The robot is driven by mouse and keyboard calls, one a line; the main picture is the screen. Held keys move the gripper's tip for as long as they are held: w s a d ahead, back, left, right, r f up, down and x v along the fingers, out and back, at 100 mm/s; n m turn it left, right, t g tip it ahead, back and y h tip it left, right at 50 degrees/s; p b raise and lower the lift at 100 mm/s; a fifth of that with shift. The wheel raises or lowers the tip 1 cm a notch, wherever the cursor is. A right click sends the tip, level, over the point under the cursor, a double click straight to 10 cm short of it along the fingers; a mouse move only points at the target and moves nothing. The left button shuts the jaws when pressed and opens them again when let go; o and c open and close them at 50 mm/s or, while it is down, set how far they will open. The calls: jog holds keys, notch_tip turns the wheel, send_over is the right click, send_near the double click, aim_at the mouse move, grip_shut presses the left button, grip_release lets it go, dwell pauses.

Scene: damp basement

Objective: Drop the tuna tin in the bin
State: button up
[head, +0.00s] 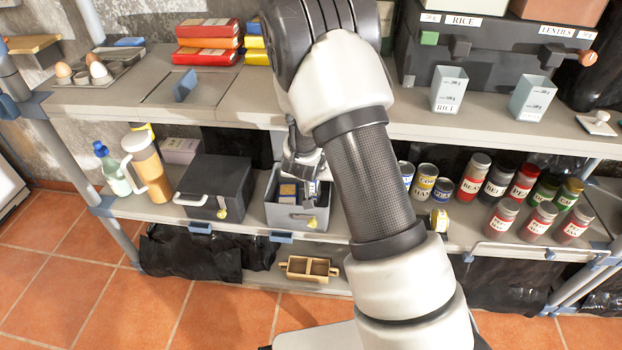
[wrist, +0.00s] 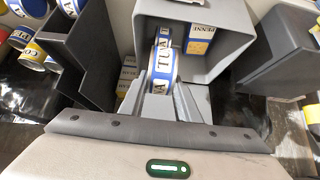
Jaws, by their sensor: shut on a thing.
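The tuna tin (wrist: 163,62), with a blue and white label, is between the fingers of my gripper (wrist: 168,95) in the wrist view. My gripper is shut on it. The open grey bin (wrist: 228,62) is right around and beyond the tin in that view. In the head view the bin (head: 297,218) stands on the lower shelf, and my gripper (head: 312,186) is at its opening. A blue and yellow PENNE box (wrist: 201,38) lies in the bin. My arm hides part of the bin, and I cannot tell how deep the tin is.
A dark lidded box (head: 215,185) stands left of the bin. Several tins (head: 425,180) and labelled jars (head: 505,185) stand to the right on the same shelf. The upper shelf (head: 270,110) runs above. A small wooden tray (head: 308,268) sits below the bin.

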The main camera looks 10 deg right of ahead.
aim_at(312, 188)
notch_tip(312, 188, down, 4)
jog(key=shift+b, duration=1.1)
jog(key=shift+f, duration=0.7)
jog(key=o, duration=1.2)
jog(key=shift+o, duration=0.2)
jog(key=shift+s, duration=0.1)
jog(key=p+v, duration=0.6)
jog(key=v, duration=1.1)
jog(key=shift+r+p, duration=0.15)
jog(key=shift+p, duration=0.2)
jog(key=shift+a, duration=0.15)
